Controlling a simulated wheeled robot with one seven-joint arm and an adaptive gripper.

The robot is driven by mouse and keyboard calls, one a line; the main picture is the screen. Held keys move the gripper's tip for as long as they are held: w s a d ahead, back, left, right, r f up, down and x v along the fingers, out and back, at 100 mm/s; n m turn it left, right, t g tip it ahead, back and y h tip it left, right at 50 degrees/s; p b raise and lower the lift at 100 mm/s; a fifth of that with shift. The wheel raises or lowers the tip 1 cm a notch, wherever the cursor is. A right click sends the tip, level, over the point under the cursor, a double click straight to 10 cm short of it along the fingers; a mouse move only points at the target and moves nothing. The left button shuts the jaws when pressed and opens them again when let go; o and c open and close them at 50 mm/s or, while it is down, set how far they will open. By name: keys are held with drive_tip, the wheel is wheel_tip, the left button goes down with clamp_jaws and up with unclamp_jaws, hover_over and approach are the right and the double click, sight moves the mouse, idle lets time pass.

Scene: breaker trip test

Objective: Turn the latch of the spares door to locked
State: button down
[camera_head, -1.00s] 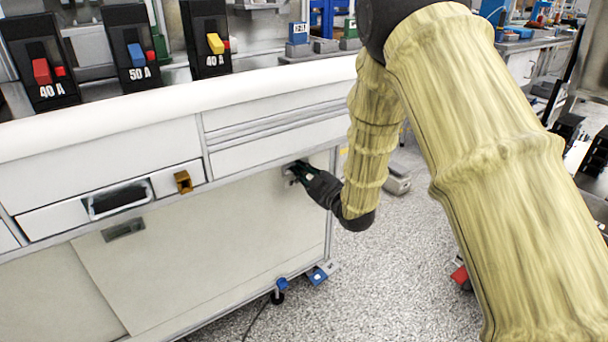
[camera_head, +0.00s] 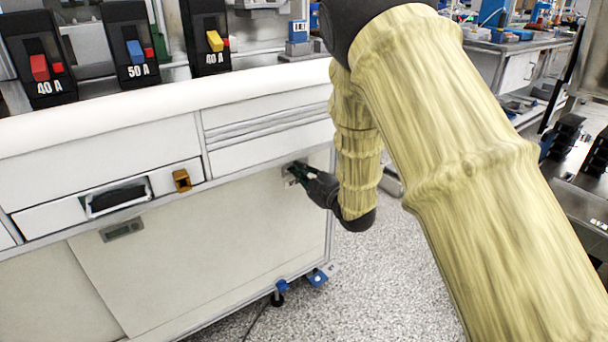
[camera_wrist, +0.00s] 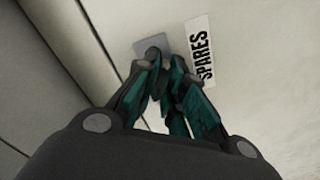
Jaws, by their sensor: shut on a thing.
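The spares door (camera_head: 215,245) is a pale panel on the front of the white cabinet. Its label reading SPARES (camera_wrist: 201,50) shows in the wrist view. Beside the label is the latch's grey plate (camera_wrist: 149,45). In the head view the latch plate (camera_head: 287,171) is a small spot near the door's upper right. My gripper (camera_head: 295,172) is there, shut on the latch. In the wrist view the dark green fingers of my gripper (camera_wrist: 165,88) close together over the latch. They hide its knob, so I cannot tell its angle.
Drawers with a black handle (camera_head: 118,197) and an orange block (camera_head: 181,180) are above the door. Red, blue and yellow breakers (camera_head: 136,52) stand on the bench. Speckled floor (camera_head: 385,270) is open to the right. Another bench (camera_head: 500,45) is at the back right.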

drive_tip(key=shift+n, duration=0.6)
